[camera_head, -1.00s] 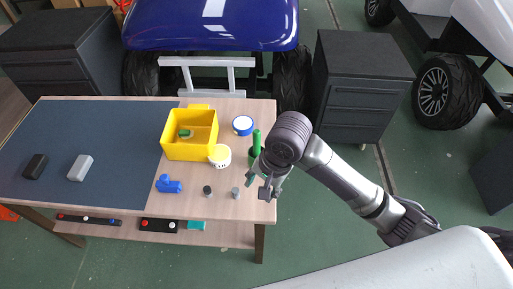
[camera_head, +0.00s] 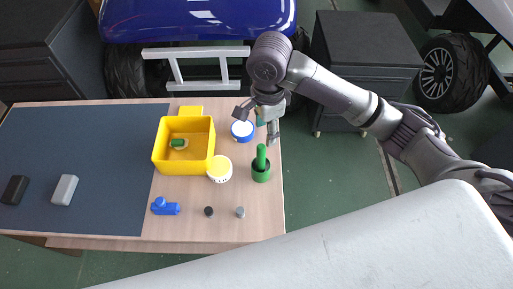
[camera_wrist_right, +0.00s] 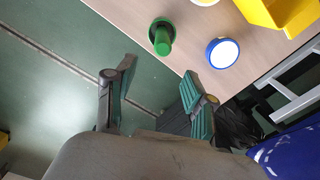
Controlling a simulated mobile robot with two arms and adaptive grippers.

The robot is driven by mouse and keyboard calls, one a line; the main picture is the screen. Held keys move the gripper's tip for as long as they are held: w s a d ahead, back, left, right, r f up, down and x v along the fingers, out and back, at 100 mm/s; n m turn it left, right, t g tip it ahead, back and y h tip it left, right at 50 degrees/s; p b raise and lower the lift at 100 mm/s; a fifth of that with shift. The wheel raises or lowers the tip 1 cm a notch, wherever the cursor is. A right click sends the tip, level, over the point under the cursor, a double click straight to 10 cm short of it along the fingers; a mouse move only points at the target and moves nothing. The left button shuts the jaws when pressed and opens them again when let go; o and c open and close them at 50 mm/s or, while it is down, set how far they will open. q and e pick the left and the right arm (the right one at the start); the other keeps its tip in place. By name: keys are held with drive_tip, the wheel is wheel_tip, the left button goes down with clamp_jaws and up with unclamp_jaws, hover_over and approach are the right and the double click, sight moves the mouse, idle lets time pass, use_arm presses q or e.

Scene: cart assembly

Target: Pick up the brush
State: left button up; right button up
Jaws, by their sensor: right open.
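The brush is probably the green handle (camera_head: 261,156) standing upright in a green cup (camera_head: 261,174) near the table's right edge; no bristles show. The handle (camera_wrist_right: 163,42) and cup (camera_wrist_right: 160,24) also show in the right wrist view, beyond the fingertips. My right gripper (camera_head: 256,126) is open and empty, on the far side of the cup, by the blue and white round item (camera_head: 242,130). Its spread fingers (camera_wrist_right: 158,68) show in the right wrist view with nothing between them. My left gripper is out of view.
A yellow bin (camera_head: 160,160) holding a green item stands left of the cup, with a yellow and white round item (camera_head: 220,170) beside it. A blue part (camera_head: 165,207) and two small knobs lie nearer the front. A dark mat (camera_head: 80,150) covers the table's left side.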

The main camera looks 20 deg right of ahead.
sight(261, 157)
drive_tip(key=f, duration=0.7)
drive_tip(key=shift+s+f, duration=0.25)
drive_tip(key=shift+f, duration=0.15)
drive_tip(key=shift+w+f, duration=0.1)
drive_tip(key=shift+f, duration=0.15)
drive_tip(key=f, duration=0.2)
drive_tip(key=a+f, duration=0.1)
drive_tip(key=f, duration=0.1)
drive_tip(key=shift+w+f, duration=0.1)
drive_tip(key=shift+w, duration=0.05)
drive_tip(key=shift+f, duration=0.3)
drive_tip(key=shift+c, duration=0.3)
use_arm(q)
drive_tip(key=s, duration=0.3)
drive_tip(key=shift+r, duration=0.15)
use_arm(e)
clamp_jaws()
